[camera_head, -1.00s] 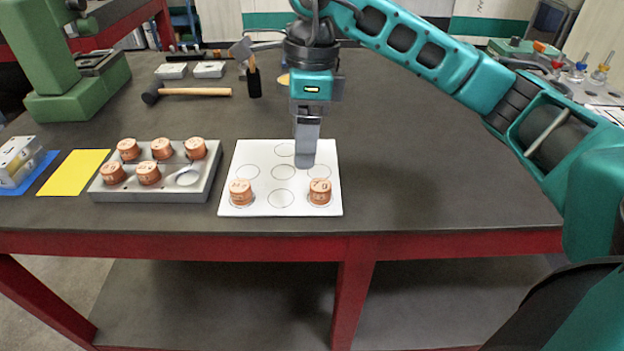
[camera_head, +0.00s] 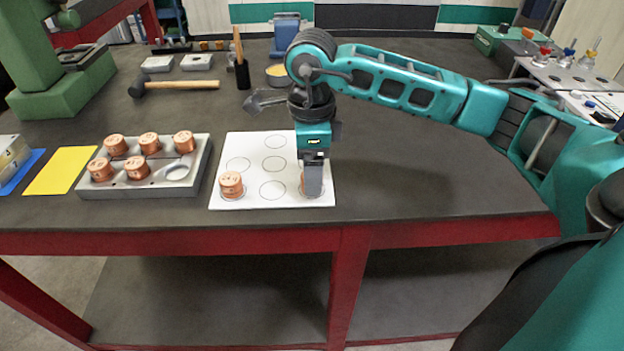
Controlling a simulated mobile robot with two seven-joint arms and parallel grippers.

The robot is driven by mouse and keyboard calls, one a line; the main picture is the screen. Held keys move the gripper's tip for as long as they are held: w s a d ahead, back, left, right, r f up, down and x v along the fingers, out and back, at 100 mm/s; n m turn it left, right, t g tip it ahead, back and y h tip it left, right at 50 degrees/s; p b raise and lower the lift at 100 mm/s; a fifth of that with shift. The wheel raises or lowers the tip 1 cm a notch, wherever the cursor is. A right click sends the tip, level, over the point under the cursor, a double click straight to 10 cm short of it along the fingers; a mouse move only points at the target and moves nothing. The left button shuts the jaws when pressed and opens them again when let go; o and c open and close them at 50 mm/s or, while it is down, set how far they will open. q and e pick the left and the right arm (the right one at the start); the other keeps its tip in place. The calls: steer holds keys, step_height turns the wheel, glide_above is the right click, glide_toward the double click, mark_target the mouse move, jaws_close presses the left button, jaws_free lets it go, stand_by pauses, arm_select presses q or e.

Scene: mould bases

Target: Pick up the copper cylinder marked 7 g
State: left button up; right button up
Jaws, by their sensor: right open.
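Several copper cylinders are in view; their marks are too small to read, so I cannot tell which is the 7 g one. One copper cylinder (camera_head: 231,185) stands at the front left of the white board (camera_head: 254,164). Another copper cylinder (camera_head: 302,184) stands at the board's front right, mostly hidden by my right gripper (camera_head: 313,190). The right gripper points down, open, with its fingers at this cylinder. Whether they touch it I cannot tell. Several more cylinders (camera_head: 149,143) sit in the grey tray (camera_head: 142,190). My left gripper is not in view.
The tray has one empty round recess (camera_head: 177,173). A yellow sheet (camera_head: 61,170) lies left of it. The table is clear right of the board.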

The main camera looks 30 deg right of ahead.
steer(key=shift+f, duration=0.7)
steer(key=shift+c, duration=0.4)
steer(key=c, duration=0.5)
steer(key=shift+r, duration=0.1)
jaws_close()
steer(key=shift+r, duration=0.6)
step_height(320, 180, up, 19)
steer(key=p, duration=0.2)
steer(key=shift+p, duration=0.4)
